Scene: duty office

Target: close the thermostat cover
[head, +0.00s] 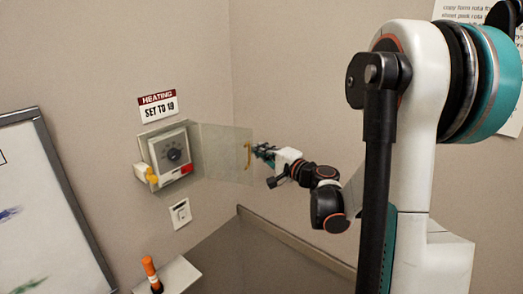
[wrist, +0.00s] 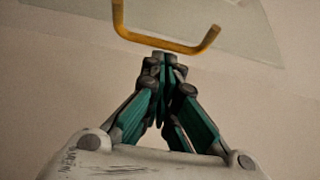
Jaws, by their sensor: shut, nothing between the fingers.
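The thermostat (head: 170,155) is a pale box with a dark dial, on the wall left of centre in the head view. Its clear cover (head: 218,152) stands open, swung out to the right. A yellow handle (head: 248,156) is at the cover's right edge. In the wrist view the handle (wrist: 165,42) crosses the top, with part of the clear cover (wrist: 245,30) behind it. My gripper (head: 262,150) is just right of the handle. In the wrist view my gripper's fingertips (wrist: 164,58) are together and empty, close below the handle's bar. I cannot tell whether they touch it.
A "HEATING SET TO 19" sign (head: 158,106) is above the thermostat. A wall switch (head: 180,213) is below it. A whiteboard (head: 45,200) is at the left. An orange-capped marker (head: 150,270) stands by a small pale ledge (head: 180,275) at the bottom.

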